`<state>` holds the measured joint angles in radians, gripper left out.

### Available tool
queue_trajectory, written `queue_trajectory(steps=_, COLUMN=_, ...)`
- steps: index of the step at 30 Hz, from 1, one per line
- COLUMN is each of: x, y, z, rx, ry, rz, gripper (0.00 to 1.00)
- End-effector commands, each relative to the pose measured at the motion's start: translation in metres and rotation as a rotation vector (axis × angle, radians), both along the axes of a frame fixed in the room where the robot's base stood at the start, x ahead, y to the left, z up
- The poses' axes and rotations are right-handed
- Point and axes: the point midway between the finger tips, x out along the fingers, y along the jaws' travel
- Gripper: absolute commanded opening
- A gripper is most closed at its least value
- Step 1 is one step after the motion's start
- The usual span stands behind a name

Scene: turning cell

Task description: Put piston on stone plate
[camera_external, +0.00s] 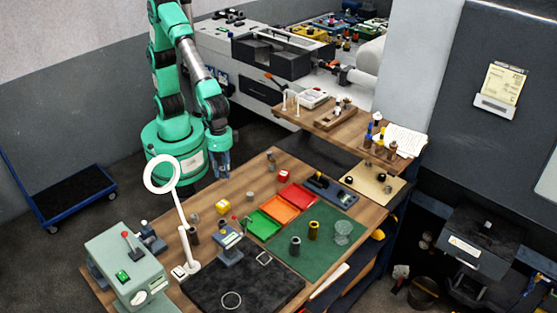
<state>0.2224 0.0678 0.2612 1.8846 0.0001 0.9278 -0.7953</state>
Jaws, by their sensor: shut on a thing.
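The stone plate (262,286) is a dark, flat slab at the front of the wooden table, with a ring and a small square frame lying on it. My gripper (223,172) hangs at the table's back left edge, well away from the plate. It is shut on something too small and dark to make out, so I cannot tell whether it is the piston. A grey metal cylinder (295,246) stands upright on the green mat (330,264), right of the plate; I cannot tell whether this is the piston.
A white ring lamp (187,268) and a grey-green machine (124,262) stand left of the plate. A gauge stand (229,247) is at its back edge.

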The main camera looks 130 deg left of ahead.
Motion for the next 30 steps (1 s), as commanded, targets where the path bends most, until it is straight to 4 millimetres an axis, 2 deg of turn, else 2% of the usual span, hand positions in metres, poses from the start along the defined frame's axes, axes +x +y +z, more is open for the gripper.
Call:
queue_trajectory(steps=3, x=0.023, y=-0.015, z=-0.001, rx=0.000, ry=0.001, rz=-0.013, gripper=0.00)
queue_trajectory(steps=12, x=0.075, y=-0.054, z=-0.009, rx=0.000, ry=0.001, rz=-0.044, gripper=0.00)
queue_trajectory(steps=30, x=0.163, y=-0.141, z=-0.044, rx=0.000, ry=0.001, rz=-0.104, gripper=0.00)
